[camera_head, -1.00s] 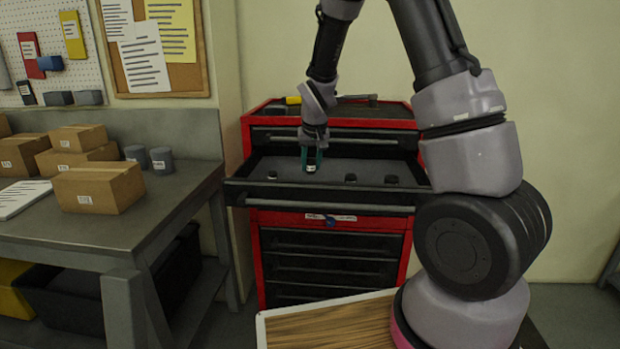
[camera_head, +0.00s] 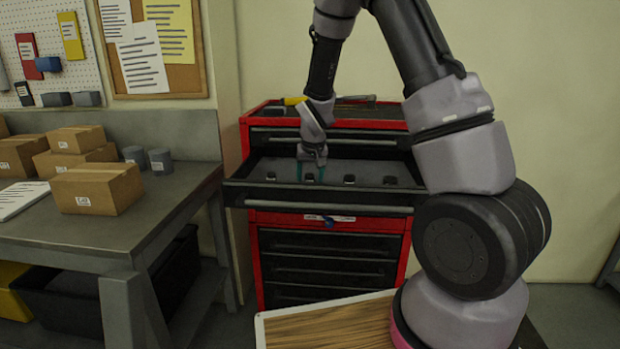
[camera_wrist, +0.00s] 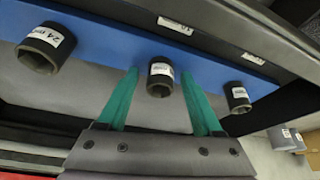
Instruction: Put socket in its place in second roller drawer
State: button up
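The second roller drawer (camera_head: 335,208) is pulled out from the red cabinet. Several dark sockets stand along it in a row. The middle socket (camera_wrist: 160,78) has a white label and stands upright on a blue strip (camera_wrist: 110,40) in the drawer. My gripper (camera_head: 311,177) is down in the drawer around this socket. Its green fingers, also in the wrist view (camera_wrist: 159,88), are spread on either side of the socket, with visible gaps. One neighbouring socket (camera_wrist: 45,47), labelled 24 mm, stands to the left, and another (camera_wrist: 237,97) stands to the right.
The cabinet top (camera_head: 345,112) carries a hammer-like tool and a yellow-handled item. Closed drawers (camera_head: 330,258) lie below the open one. A workbench (camera_head: 150,205) with cardboard boxes and grey cylinders stands left. The drawer front wall (camera_wrist: 210,25) rises close to the sockets.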

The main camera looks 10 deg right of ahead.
jog(key=shift+r, duration=0.1)
jog(key=s+d+r+m+y, duration=0.1)
jog(key=s+d+r, duration=0.1)
jog(key=s+r, duration=0.7)
jog(key=s+d+r+m+y, duration=0.1)
jog(key=s+d+r, duration=0.3)
jog(key=r, duration=0.9)
jog(key=s+r+t, duration=0.1)
jog(key=s+r, duration=0.2)
jog(key=s, duration=0.5)
jog(key=s+r+m+t, duration=0.1)
jog(key=s+r, duration=0.2)
jog(key=s, duration=0.6)
jog(key=shift+a+r+m+t, duration=0.15)
jog(key=shift+r+m+t, duration=0.15)
jog(key=shift+w, duration=0.1)
